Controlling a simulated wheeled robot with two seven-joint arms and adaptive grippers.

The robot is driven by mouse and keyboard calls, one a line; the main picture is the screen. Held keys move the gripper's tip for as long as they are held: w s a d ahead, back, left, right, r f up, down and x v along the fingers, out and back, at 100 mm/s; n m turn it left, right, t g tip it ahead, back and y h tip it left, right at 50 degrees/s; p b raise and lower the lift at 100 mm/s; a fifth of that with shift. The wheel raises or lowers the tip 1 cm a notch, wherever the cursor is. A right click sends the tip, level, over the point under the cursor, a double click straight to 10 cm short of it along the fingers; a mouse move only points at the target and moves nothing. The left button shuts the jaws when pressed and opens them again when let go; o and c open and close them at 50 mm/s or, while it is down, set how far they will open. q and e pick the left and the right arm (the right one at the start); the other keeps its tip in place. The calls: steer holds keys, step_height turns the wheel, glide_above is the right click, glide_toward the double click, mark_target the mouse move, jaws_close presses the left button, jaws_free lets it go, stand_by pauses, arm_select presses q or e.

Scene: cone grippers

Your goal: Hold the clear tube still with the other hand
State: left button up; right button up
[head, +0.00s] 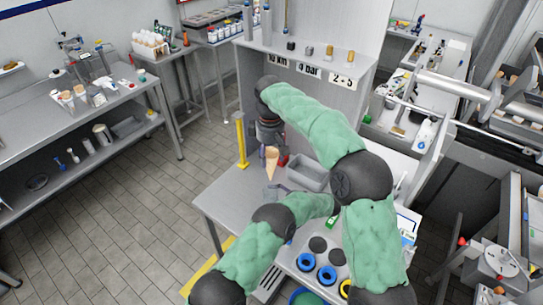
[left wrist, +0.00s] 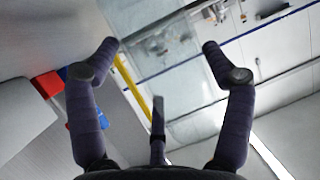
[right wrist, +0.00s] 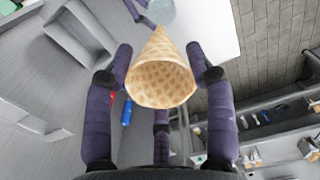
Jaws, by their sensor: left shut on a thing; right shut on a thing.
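My right gripper (head: 268,132) points down over the table and is shut on a tan waffle cone (head: 271,162). The cone hangs tip down, with its wide end in the fingers. In the right wrist view the cone (right wrist: 160,72) sits between the fingertips, its open end facing the camera.
A grey tray (head: 307,173) stands on the metal table (head: 225,200), near a yellow post (head: 241,140). A shelf panel (head: 305,50) stands behind. Open tiled floor (head: 140,190) lies to the left.

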mark_target(270, 187)
step_height(270, 187, down, 2)
steer(key=n, duration=0.3)
steer(key=shift+f+n, duration=0.1)
steer(key=shift+n, duration=0.3)
steer(key=shift+f, duration=7.2)
steer(key=shift+s+f, duration=0.1)
steer(key=shift+f, duration=0.05)
arm_select(q)
steer(key=shift+r, duration=0.1)
arm_select(e)
steer(key=o, duration=0.9)
steer(key=shift+f, duration=0.1)
steer(key=shift+c, duration=0.2)
steer(key=shift+r, duration=0.3)
